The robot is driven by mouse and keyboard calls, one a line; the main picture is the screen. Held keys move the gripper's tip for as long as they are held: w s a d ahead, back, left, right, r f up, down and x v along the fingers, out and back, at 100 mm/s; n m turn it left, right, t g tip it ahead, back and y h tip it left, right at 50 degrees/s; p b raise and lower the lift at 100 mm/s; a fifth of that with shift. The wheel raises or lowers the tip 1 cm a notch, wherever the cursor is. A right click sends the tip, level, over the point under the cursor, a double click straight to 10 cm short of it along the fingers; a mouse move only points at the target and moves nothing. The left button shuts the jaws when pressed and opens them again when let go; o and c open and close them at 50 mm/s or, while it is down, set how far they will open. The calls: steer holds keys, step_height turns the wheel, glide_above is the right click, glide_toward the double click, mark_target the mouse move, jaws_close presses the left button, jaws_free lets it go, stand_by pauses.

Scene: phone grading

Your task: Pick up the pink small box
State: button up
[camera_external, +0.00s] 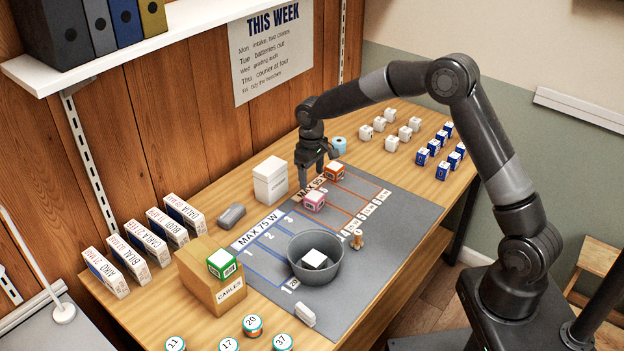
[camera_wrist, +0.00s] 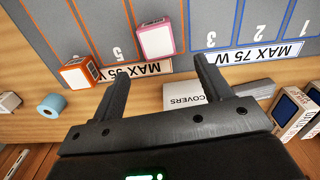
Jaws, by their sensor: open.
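The pink small box (camera_external: 314,201) is white with pink edges and sits on the grey mat (camera_external: 410,212) by the "MAX 95" strip. In the wrist view the pink box (camera_wrist: 157,38) lies ahead of the fingertips and between their lines, standing on the mat. My gripper (camera_external: 318,167) is open and empty, above the back edge of the mat, behind the pink box. In the wrist view its two fingers (camera_wrist: 163,70) are spread apart, touching nothing that I can see.
An orange-edged box (camera_external: 334,171) stands close beside the pink one. A white covers box (camera_external: 270,181) stands to the left. A grey bowl (camera_external: 316,262) holding a white box, a carton (camera_external: 211,280) with a green box, and a small brass-coloured object (camera_external: 356,239) stand nearer the front.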

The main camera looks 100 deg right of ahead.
mark_target(313, 195)
steer(key=f, duration=0.9)
steer(key=shift+s+f, duration=0.2)
steer(key=shift+f, duration=0.05)
steer(key=shift+c, duration=0.4)
steer(key=c, duration=1)
steer(key=shift+r, duration=0.1)
